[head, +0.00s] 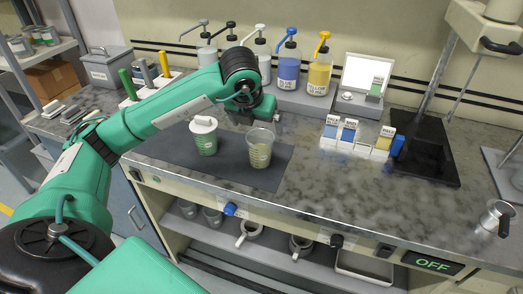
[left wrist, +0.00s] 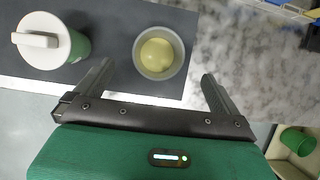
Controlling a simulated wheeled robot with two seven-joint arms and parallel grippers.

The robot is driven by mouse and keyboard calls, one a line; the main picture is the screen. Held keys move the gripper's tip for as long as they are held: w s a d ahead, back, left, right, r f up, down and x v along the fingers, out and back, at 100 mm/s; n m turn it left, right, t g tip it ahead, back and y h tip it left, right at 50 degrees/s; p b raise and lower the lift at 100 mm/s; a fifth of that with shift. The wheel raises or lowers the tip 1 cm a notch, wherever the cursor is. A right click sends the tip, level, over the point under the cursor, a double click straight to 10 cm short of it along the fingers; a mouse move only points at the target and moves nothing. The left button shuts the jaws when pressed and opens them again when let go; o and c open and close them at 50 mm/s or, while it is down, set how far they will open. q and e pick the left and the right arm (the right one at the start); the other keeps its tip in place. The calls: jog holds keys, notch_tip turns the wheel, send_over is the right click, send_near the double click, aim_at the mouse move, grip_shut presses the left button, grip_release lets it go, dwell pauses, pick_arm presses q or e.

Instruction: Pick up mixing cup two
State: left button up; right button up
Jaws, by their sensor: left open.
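Two cups stand on the dark grey mat (head: 225,180). One is an open translucent cup (head: 259,147) with pale yellow contents; the other is a green-printed cup (head: 204,138) with a white lid, to its left. I cannot read which one is marked two. My left gripper (head: 268,114) is just behind and above the open cup, partly hidden by its own wrist. In the left wrist view the jaws (left wrist: 157,75) are open and empty. The open cup (left wrist: 160,53) shows between the fingertips, and the lidded cup (left wrist: 55,41) is outside the left finger.
Pump bottles, including a blue one (head: 287,68) and a yellow one (head: 320,70), line the back. Small labelled boxes (head: 348,133) stand right of the mat, beside a black press base (head: 425,155). Bare worktop lies right of the mat. A shelf below holds mugs.

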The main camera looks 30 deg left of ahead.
aim_at(261, 140)
pick_arm(q)
jog(key=p+x, duration=0.1)
jog(key=x, duration=0.9)
jog(key=shift+a+p, duration=0.15)
jog(key=shift+p, duration=0.25)
jog(key=c, duration=1.2)
jog(key=shift+o, duration=0.2)
pick_arm(e)
jog(key=shift+s+a+r, duration=0.1)
jog(key=shift+s+r, duration=0.05)
jog(key=shift+s, duration=1.05)
pick_arm(q)
jog(key=shift+r, duration=0.15)
notch_tip(261, 140, up, 20)
jog(key=b, duration=0.2)
pick_arm(e)
jog(key=shift+w, duration=0.85)
